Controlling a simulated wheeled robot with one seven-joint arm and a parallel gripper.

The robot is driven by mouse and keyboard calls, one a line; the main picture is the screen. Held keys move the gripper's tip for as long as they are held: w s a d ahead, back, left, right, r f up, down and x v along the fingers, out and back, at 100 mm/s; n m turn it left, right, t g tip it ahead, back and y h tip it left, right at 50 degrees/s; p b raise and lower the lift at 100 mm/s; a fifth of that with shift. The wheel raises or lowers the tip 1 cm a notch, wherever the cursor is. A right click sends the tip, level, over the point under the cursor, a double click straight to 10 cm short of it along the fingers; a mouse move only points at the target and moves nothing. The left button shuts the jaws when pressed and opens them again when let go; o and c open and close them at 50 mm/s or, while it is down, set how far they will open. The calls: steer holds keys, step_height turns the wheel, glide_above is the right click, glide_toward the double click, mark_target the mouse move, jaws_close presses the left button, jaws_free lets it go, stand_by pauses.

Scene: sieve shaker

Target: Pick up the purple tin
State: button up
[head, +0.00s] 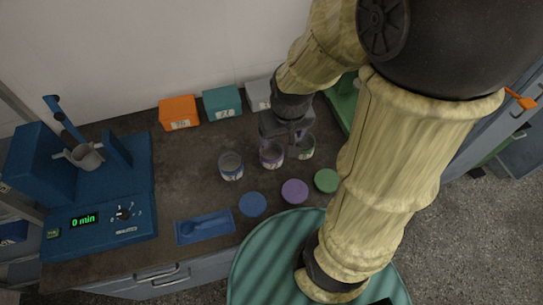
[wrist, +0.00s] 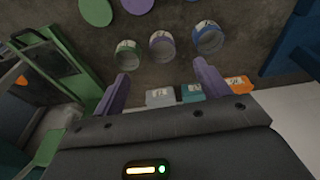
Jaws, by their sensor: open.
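The purple tin (head: 271,158) is an open, lidless can standing upright on the dark worktop between a blue tin (head: 231,168) and a green tin (head: 306,151). In the wrist view the purple tin (wrist: 161,47) lies beyond the fingertips, roughly centred between them. My gripper (head: 283,141) is just above and behind the purple tin in the head view. Its two purple-grey fingers are spread apart and empty, as the wrist view also shows (wrist: 161,70). A purple lid (head: 294,191) lies flat in front of the tins. I cannot tell how far the fingertips are from the tin.
A blue lid (head: 252,204) and a green lid (head: 326,181) lie beside the purple one. Orange (head: 179,112), teal (head: 221,102) and grey boxes (head: 258,95) line the wall. A blue shaker (head: 120,215) stands left, a blue tray (head: 205,227) near the front edge.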

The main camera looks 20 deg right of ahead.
steer(key=shift+o, duration=1.4)
steer(key=w+f+n+g+b, duration=0.2)
steer(key=w+f, duration=0.5)
steer(key=w, duration=0.4)
steer(key=shift+w+n+b, duration=0.15)
steer(key=shift+n+b, duration=0.35)
steer(key=shift+b, duration=0.55)
steer(key=shift+d+r, duration=0.1)
glide_above(270, 158)
step_height(270, 158, down, 12)
steer(key=shift+w+f, duration=0.1)
steer(key=shift+w, duration=0.05)
steer(key=shift+d, duration=0.1)
steer(key=shift+f+p, duration=0.4)
steer(key=shift+f, duration=2.25)
